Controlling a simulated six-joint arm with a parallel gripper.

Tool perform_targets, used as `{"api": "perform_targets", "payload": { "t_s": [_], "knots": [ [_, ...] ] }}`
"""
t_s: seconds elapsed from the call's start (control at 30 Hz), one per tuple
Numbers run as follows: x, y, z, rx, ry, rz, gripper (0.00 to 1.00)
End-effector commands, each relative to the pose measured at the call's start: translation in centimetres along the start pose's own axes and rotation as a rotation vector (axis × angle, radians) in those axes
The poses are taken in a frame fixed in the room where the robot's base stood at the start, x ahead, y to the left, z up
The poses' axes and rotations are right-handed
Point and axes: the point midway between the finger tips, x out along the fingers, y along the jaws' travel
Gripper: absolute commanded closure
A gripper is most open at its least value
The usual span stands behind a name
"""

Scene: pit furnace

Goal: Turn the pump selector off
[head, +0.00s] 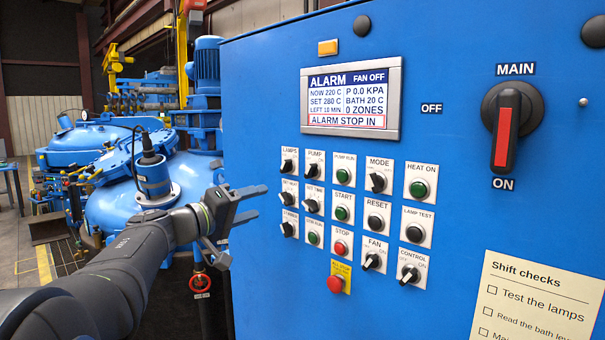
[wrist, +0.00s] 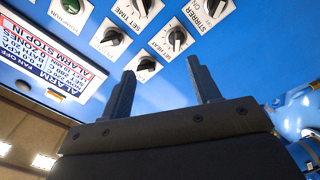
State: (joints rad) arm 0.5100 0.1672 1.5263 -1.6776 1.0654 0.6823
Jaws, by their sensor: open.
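The pump selector (head: 314,170) is a small black knob on a white plate marked PUMP, in the top row of the blue panel. It is second from the left, beside the lamps selector (head: 288,166). In the wrist view the pump selector (wrist: 112,38) shows above and left of the fingers; its exact pointer setting is too small to tell. My gripper (head: 262,202) is open and empty, left of the knobs, with its fingers toward the panel. In the wrist view the gripper (wrist: 160,68) stands apart from the pump selector, with the lamps selector (wrist: 147,65) showing between its fingertips.
The set heat selector (head: 288,197), set time selector (head: 311,206) and stirrer selector (head: 287,229) lie close around. A red stop button (head: 341,248) and red mushroom button (head: 335,284) sit lower. The display (head: 350,100) reads ALARM STOP IN. Blue vessels stand left.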

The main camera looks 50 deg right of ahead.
Motion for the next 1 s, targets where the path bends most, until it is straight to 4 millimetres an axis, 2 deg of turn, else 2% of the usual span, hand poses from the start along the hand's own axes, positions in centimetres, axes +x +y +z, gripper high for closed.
{"api": "perform_targets", "payload": {
  "t_s": [0.03,0.2,0.3,0.43,0.67,1.0],
  "knots": [
    [-1.9,2.2,0.0,0.009,0.002,0.001,0.44],
    [-6.0,6.5,0.9,0.007,-0.011,-0.012,0.44],
    [-7.3,7.9,1.5,0.003,-0.017,-0.02,0.44],
    [-7.9,8.6,1.8,0.0,-0.021,-0.026,0.44],
    [-5.8,8.6,2.0,-0.001,-0.025,-0.025,0.44],
    [0.4,8.4,2.1,-0.001,-0.025,-0.024,0.44]
  ]
}}
